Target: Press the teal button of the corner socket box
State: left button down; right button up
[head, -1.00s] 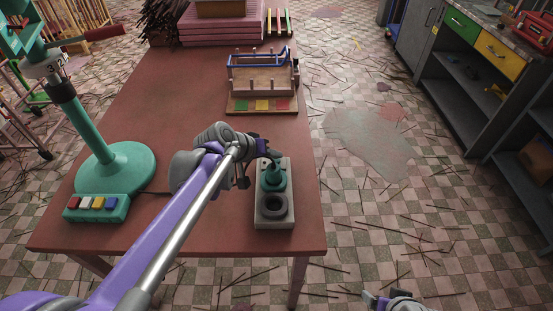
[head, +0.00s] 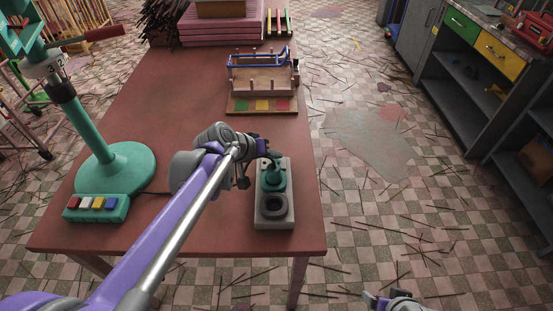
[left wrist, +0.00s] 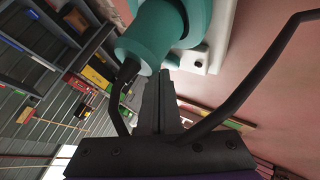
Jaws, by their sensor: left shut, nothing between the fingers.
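The corner socket box (head: 274,222) is a grey block at the right front of the red table. Its rear socket holds a teal button (head: 272,182); its front socket is a dark round hole. My left gripper (head: 273,158) is at the top of the teal button, partly hidden by my own wrist. In the left wrist view, my gripper's fingers (left wrist: 160,98) are shut and empty, right by the teal cylinder (left wrist: 150,38). I cannot tell whether they touch it. My right gripper (head: 384,300) is low at the bottom edge, partly cut off.
A teal stand (head: 123,168) and a button panel (head: 97,208) are at the left of the table (head: 180,110). A wooden rack (head: 262,82) stands behind the box. Pink slabs (head: 222,25) and dark sticks (head: 163,20) are at the back. The table's right edge is close to the box.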

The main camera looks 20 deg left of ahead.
pick_arm(q)
jog(key=shift+f, duration=0.1)
dwell(0.4)
jog(key=shift+f, duration=0.4)
jog(key=shift+r, duration=0.45)
jog(key=shift+r+p, duration=0.1)
jog(key=shift+p, duration=0.2)
notch_tip(320, 180, up, 6)
jog(key=p, duration=0.4)
jog(key=shift+p, duration=0.3)
